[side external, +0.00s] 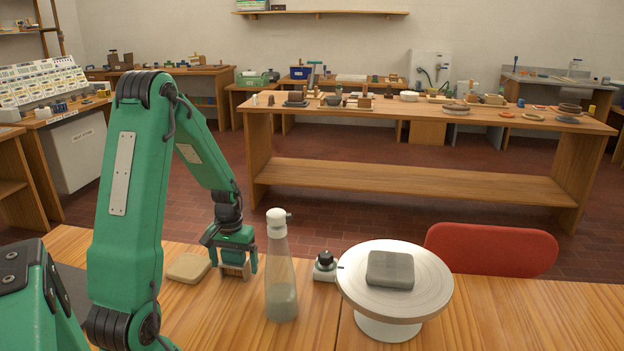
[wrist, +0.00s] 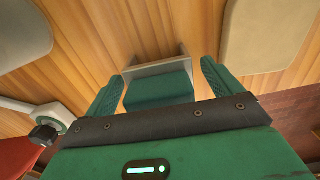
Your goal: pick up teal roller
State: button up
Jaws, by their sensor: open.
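The teal roller (wrist: 158,90) shows in the wrist view as a teal, rounded body in a pale grey bracket-like frame. It lies on the wooden table. My gripper (wrist: 160,80) is open, with one teal finger on each side of the roller; gaps show between the fingers and the roller. In the side view my gripper (side external: 236,264) points down close to the table, left of the bottle. Only a small pale part between the fingers shows there, and the gripper hides the rest of the roller.
A clear spray bottle (side external: 280,275) stands close to the right of my gripper. A beige pad (side external: 188,267) lies to its left. A small black-knobbed device (side external: 325,266) and a round wheel (side external: 430,285) bearing a grey block (side external: 390,269) are farther right. A red chair (side external: 490,249) stands behind.

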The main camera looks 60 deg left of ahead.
jog(key=c, duration=1.5)
jog(key=shift+r, duration=0.1)
jog(key=shift+r, duration=4.95)
